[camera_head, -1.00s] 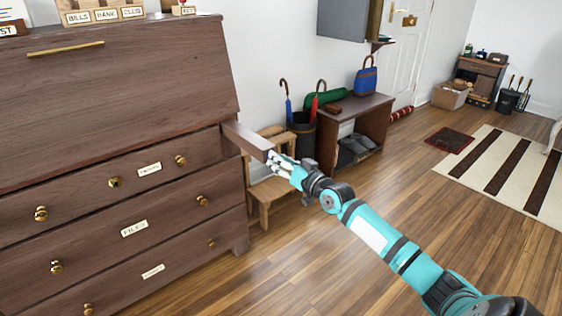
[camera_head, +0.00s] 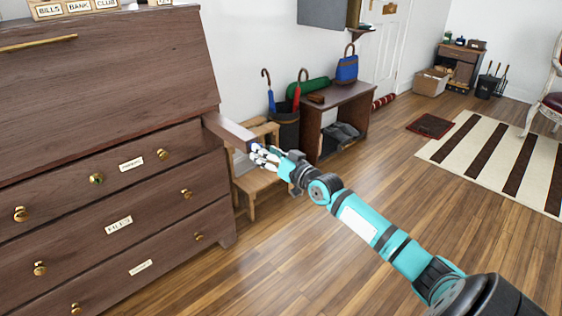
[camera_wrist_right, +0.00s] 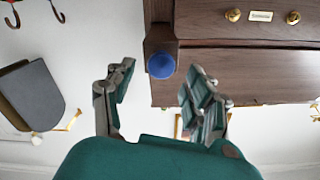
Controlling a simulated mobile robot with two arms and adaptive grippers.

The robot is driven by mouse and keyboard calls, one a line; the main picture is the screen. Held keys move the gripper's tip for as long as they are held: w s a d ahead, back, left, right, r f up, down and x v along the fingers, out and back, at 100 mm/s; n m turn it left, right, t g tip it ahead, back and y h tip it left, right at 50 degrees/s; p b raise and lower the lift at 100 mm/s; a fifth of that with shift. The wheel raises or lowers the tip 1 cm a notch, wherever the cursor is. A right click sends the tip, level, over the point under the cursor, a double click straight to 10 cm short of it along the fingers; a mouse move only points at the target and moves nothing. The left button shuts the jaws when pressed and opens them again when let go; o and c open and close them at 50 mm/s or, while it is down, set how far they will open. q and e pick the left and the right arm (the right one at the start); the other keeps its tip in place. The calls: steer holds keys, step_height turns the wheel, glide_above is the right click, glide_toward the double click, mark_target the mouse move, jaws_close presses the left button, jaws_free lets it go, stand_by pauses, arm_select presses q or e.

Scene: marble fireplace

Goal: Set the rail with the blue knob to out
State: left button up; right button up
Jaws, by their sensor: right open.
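The rail (camera_head: 228,131) is a wooden bar sticking out from the upper right front of the brown bureau (camera_head: 105,85). Its blue knob (camera_wrist_right: 161,64) shows clearly at the rail's end in the right wrist view. My right gripper (camera_head: 262,157) is at the rail's outer end in the head view, where its fingers make the knob hard to see. In the right wrist view the right gripper (camera_wrist_right: 160,82) is open, with one finger on each side of the knob's line. I cannot tell whether a finger touches it. My left gripper is out of view.
A small wooden step stool (camera_head: 256,182) stands just behind my right gripper. An umbrella stand (camera_head: 286,128) and a brown bench (camera_head: 342,108) are further back. A striped rug (camera_head: 490,155) lies at right. The wooden floor in front is clear.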

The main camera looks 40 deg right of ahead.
steer(key=s, duration=1.1)
steer(key=shift+d, duration=0.45)
